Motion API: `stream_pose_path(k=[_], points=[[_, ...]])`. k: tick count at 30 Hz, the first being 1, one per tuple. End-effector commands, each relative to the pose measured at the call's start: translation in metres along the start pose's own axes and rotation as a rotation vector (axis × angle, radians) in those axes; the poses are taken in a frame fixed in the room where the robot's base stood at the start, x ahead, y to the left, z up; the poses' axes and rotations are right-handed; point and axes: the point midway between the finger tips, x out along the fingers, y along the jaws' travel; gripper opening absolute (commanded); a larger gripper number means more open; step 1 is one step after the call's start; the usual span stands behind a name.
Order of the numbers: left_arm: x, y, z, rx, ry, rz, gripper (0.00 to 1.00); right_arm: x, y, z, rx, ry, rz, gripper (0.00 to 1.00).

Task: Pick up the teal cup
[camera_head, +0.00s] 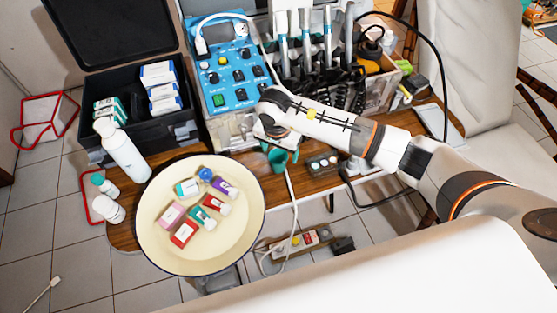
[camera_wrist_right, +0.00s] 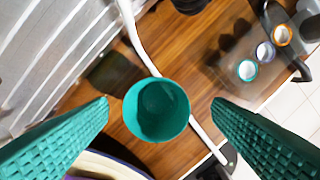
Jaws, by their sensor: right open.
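The teal cup (camera_head: 277,160) stands on the wooden table, partly hidden under my right gripper (camera_head: 277,140) in the head view. In the right wrist view I look down into the round, open cup (camera_wrist_right: 157,110). The teal ribbed fingers of my right gripper (camera_wrist_right: 160,103) are open, one on each side of the cup, with a gap on both sides. Whether the fingertips are down at the height of the rim, I cannot tell. My left gripper is not in view.
A cream round tray (camera_head: 153,238) with several small boxes and bottles is left of the cup. A blue control panel (camera_head: 228,93) stands behind. A white hose (camera_wrist_right: 150,58) runs close beside the cup. A small block with round holes (camera_head: 322,163) is to the right.

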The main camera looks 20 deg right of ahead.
Motion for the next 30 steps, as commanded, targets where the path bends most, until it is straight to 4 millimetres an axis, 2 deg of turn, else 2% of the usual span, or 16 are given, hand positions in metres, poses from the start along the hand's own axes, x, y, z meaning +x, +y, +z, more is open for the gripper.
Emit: stream_pose_path(k=[6, 10, 19, 20, 28, 30], points=[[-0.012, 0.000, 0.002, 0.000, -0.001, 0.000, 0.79, 0.028, 0.002, -0.005, 0.002, 0.006, -0.003, 0.74], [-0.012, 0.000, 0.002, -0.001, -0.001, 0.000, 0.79, 0.045, 0.003, -0.004, 0.002, 0.004, 0.000, 0.74], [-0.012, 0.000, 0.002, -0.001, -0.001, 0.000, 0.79, 0.051, 0.003, -0.004, 0.000, 0.001, 0.001, 0.74], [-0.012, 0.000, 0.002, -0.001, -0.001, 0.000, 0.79, 0.051, 0.003, -0.004, 0.000, 0.001, 0.001, 0.70], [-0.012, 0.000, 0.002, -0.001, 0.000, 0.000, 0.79, 0.051, 0.003, -0.004, 0.001, 0.001, 0.001, 0.26], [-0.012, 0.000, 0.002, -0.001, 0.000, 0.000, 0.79, 0.051, 0.003, -0.004, 0.001, 0.001, 0.001, 0.26]])
